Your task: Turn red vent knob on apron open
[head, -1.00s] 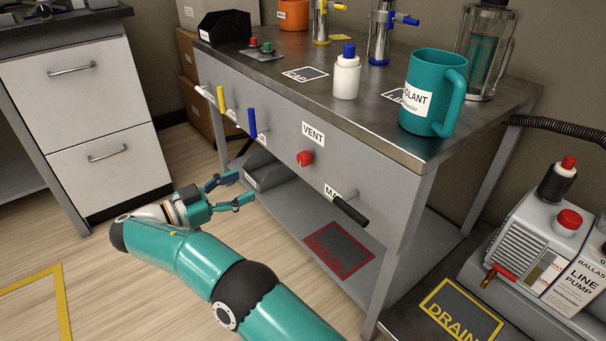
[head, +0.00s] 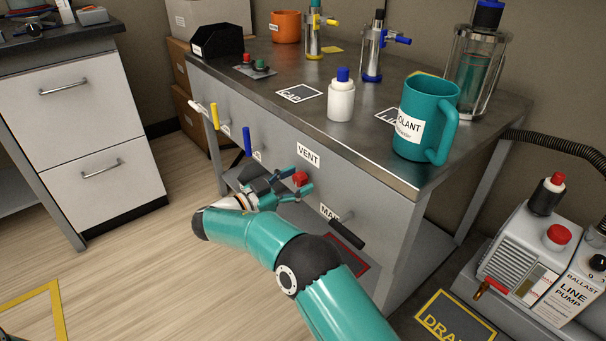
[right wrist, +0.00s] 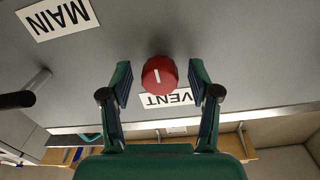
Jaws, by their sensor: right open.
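The red vent knob (head: 300,178) sits on the bench's grey apron (head: 375,190), below the VENT label (head: 308,155). In the right wrist view the knob (right wrist: 159,76) shows a white mark on its face. My right gripper (head: 299,181) is open, with one finger on each side of the knob. In the wrist view the right gripper's fingertips (right wrist: 160,80) stand apart from the knob, with a gap on both sides. My left gripper is not in view.
A black MAIN handle (head: 346,233) sticks out to the right of the knob. A blue lever (head: 247,142) and a yellow lever (head: 214,116) are to its left. A teal mug (head: 425,115) and a white bottle (head: 341,98) stand on the bench top.

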